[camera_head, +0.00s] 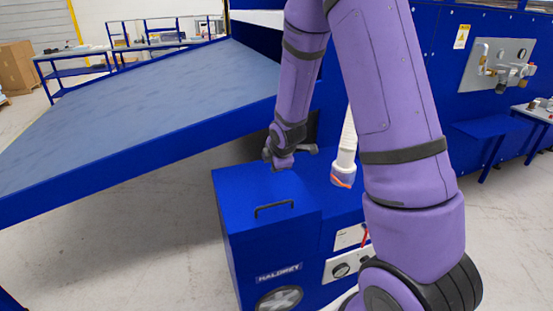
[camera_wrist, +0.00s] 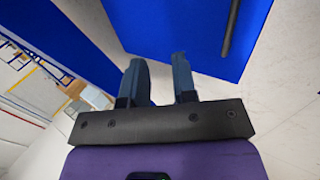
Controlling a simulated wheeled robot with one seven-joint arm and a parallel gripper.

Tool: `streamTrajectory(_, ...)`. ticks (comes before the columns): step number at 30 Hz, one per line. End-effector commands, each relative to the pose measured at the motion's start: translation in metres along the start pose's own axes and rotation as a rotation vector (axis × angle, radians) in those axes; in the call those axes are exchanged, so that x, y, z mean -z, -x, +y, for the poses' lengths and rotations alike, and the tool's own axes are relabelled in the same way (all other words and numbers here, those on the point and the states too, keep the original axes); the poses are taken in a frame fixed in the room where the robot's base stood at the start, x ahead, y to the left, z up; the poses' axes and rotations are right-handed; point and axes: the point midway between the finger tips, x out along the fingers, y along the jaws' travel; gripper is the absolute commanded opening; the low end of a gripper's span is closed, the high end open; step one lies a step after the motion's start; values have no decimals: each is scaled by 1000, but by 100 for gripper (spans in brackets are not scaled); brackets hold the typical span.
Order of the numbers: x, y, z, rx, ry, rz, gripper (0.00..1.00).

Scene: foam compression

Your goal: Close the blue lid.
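The blue lid (camera_head: 245,184) is the top of the blue box with a black bar handle (camera_head: 274,208), low in the middle of the head view. It looks flat on the box; I see no raised gap at the front. In the wrist view a blue panel with a dark bar (camera_wrist: 232,28), likely the same lid and handle, shows at the upper right. My gripper (camera_head: 279,163) is over the box's far edge, behind the handle; contact cannot be told. In the wrist view my gripper's fingers (camera_wrist: 159,70) stand apart with nothing between them.
A large sloping blue-edged table (camera_head: 170,100) fills the left, close to my gripper. A white nozzle-like part (camera_head: 345,165) stands right of my gripper. A control panel (camera_head: 350,265) is on the machine front. Bare floor lies left of the box.

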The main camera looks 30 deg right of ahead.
Motion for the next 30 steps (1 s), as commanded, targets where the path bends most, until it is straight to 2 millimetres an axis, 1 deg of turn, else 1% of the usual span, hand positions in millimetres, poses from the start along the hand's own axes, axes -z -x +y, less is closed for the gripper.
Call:
streamTrajectory(10, 0, 1, -1, 3, 0, 0, 38)
streamTrajectory(14, 0, 7, -1, 3, 0, 0, 38)
streamTrajectory(17, 1, 18, 0, 2, -1, 1, 38)
streamTrajectory(30, 0, 81, 0, 1, 0, 1, 38)
